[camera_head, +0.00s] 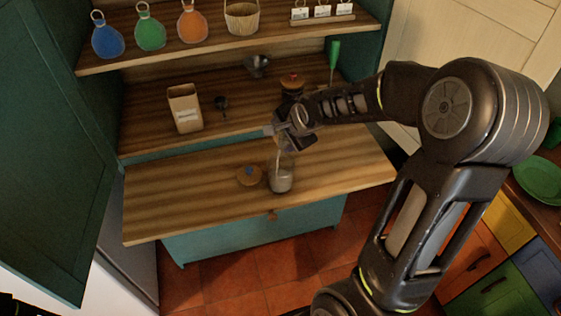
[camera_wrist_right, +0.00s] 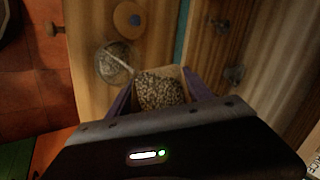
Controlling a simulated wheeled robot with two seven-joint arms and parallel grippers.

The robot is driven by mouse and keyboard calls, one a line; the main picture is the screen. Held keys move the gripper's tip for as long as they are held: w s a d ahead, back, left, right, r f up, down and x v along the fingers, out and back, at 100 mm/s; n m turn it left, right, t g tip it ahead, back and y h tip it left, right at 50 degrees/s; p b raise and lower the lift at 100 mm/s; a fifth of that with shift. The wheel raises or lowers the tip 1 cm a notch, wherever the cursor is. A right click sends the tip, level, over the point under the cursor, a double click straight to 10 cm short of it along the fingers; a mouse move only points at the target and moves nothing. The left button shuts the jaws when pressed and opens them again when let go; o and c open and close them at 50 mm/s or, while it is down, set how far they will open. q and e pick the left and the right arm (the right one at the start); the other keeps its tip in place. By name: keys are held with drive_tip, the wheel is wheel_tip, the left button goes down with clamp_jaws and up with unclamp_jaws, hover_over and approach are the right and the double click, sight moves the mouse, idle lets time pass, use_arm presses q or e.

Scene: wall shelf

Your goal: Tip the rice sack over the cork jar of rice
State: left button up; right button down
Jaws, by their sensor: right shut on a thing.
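My right gripper (camera_head: 283,136) is shut on the rice sack (camera_wrist_right: 162,90), with a finger on either side of it. The sack is tipped above the glass jar (camera_head: 280,181), and speckled grain shows in its open mouth. A thin pale stream runs from the sack into the jar, which stands upright on the pull-out board and shows grain inside in the right wrist view (camera_wrist_right: 114,63). The round cork lid (camera_head: 249,176) lies on the board just left of the jar. In the head view the gripper hides most of the sack. My left gripper is not in view.
An open green door (camera_head: 55,150) stands at the left.

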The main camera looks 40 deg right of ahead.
drive_tip(key=shift+r+b, duration=0.1)
drive_tip(key=shift+b, duration=0.3)
idle(0.5)
drive_tip(key=shift+w+a+h+b, duration=0.1)
drive_tip(key=shift+h+b, duration=0.3)
drive_tip(key=shift+b, duration=1.15)
drive_tip(key=shift+b, duration=0.55)
drive_tip(key=r+p, duration=0.1)
drive_tip(key=p, duration=0.5)
drive_tip(key=shift+r, duration=0.2)
drive_tip(key=shift+d+f+y+b, duration=0.2)
drive_tip(key=shift+f+y+b, duration=0.15)
drive_tip(key=shift+f, duration=0.2)
drive_tip(key=shift+d+p, duration=0.1)
drive_tip(key=shift+p, duration=0.35)
drive_tip(key=shift+d+f+y+b, duration=0.25)
drive_tip(key=shift+f+b, duration=0.45)
drive_tip(key=shift+b, duration=0.4)
drive_tip(key=shift+a+r, duration=0.15)
drive_tip(key=shift+r, duration=0.25)
